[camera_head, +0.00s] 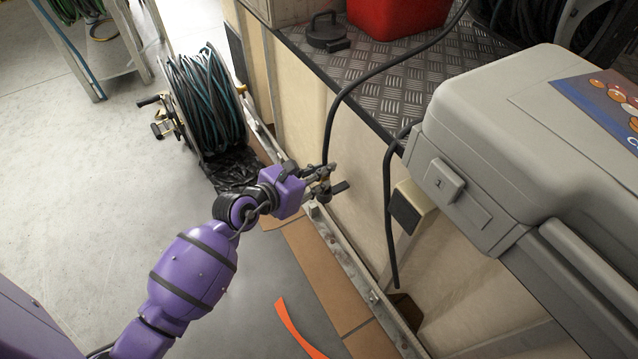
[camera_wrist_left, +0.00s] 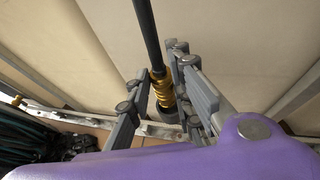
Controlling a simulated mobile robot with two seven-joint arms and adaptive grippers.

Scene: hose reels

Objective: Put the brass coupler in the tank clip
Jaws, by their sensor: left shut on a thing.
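My left gripper (camera_head: 324,184) is shut on the brass coupler beside the cream panel wall. In the left wrist view, the ribbed brass coupler (camera_wrist_left: 162,90) sits between the fingers of the left gripper (camera_wrist_left: 158,100), at the lower end of a black hose (camera_wrist_left: 147,38). In the head view the fingers largely hide the coupler, and the hose (camera_head: 343,95) runs up from it over the deck edge. I cannot make out the tank clip for certain in either view. My right gripper is not in view.
A hose reel (camera_head: 203,100) stands at the left of the wall. A large grey case (camera_head: 500,120) overhangs at the right. A second dark hose (camera_head: 388,220) hangs down the wall.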

